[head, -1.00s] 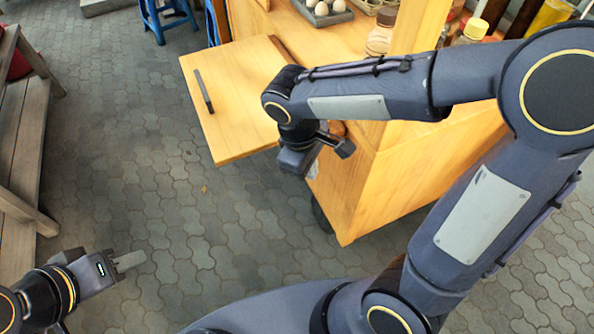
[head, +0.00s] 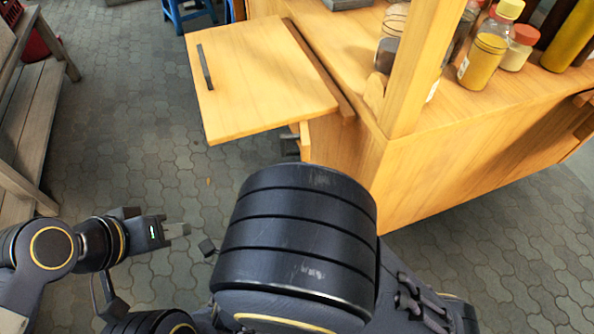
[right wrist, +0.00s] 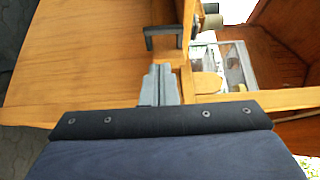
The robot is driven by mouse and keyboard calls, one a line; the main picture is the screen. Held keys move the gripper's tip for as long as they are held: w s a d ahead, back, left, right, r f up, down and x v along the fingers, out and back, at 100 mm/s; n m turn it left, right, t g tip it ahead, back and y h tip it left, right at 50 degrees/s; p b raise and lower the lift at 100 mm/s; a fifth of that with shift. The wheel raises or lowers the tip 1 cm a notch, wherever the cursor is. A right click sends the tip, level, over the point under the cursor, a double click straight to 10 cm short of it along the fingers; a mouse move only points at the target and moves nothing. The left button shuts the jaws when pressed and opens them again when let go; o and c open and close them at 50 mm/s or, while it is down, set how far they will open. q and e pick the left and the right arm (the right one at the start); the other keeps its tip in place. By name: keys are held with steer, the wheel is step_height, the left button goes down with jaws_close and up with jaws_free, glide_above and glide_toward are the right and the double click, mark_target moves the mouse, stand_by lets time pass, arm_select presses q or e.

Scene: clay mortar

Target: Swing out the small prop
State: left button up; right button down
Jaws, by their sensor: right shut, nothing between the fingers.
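A wooden flap (head: 265,90) with a dark bar handle sticks out from the cart's side in the head view. Below its near corner shows a small wooden piece (head: 304,137), which looks like the prop, with a dark pull (head: 290,145). A dark U-shaped pull (right wrist: 163,38) shows just beyond my right gripper (right wrist: 159,70) in the right wrist view. That gripper is shut and empty, apart from the pull. In the head view my right arm hides it.
The wooden cart (head: 460,150) fills the right, with a post (head: 415,75) and jars (head: 485,58) on its top. A wooden bench (head: 45,110) stands at the far left. The paving (head: 130,130) between bench and flap is clear.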

steer(key=b+x, duration=0.1)
steer(key=x, duration=0.8)
steer(key=shift+w+d+b, duration=0.15)
steer(key=shift+w+b, duration=0.2)
steer(key=shift+b, duration=0.05)
